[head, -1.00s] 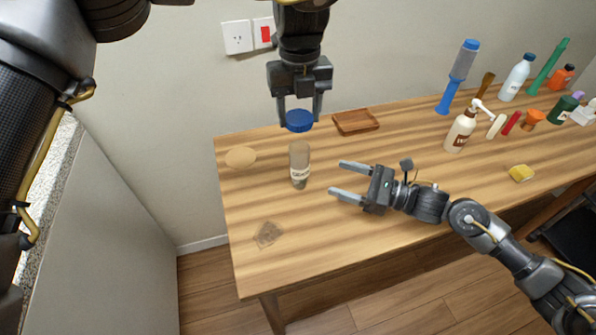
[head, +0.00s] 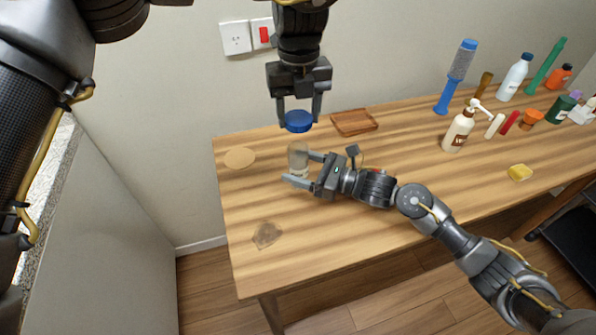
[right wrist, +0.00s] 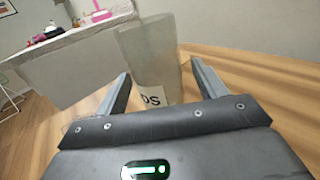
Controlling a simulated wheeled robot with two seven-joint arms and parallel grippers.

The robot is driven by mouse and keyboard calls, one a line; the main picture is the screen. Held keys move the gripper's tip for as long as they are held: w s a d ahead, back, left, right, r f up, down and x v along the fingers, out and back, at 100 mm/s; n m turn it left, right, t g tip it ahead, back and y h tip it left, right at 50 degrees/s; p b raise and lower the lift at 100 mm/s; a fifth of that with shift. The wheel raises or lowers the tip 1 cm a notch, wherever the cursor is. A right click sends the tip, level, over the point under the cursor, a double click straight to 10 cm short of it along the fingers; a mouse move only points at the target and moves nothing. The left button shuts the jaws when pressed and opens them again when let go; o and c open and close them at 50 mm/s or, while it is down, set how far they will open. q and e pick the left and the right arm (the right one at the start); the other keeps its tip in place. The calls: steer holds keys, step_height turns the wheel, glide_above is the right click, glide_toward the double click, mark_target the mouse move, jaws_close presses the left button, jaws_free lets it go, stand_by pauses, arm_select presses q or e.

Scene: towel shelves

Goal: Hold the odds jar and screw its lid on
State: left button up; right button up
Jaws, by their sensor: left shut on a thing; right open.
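The odds jar (head: 298,156) is a clear, upright jar on the wooden table, with a pale label near its base. In the right wrist view the jar (right wrist: 150,58) stands between the fingers, and part of its label shows "DS". My right gripper (head: 299,168) is open, with one finger on each side of the jar; contact is not visible. My left gripper (head: 298,116) points down above the jar and is shut on the blue lid (head: 298,123). The lid is held above the jar's mouth, apart from it.
A wooden tray (head: 354,122) lies behind and right of the jar. A round pale disc (head: 240,157) is to the left, and a brownish square patch (head: 266,234) is nearer the front.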

mark_target(299, 132)
steer(key=shift+w+a, duration=0.15)
steer(key=shift+a, duration=0.15)
steer(key=c, duration=1.4)
arm_select(q)
steer(key=shift+f, duration=2.5)
arm_select(e)
steer(key=shift+c, duration=0.4)
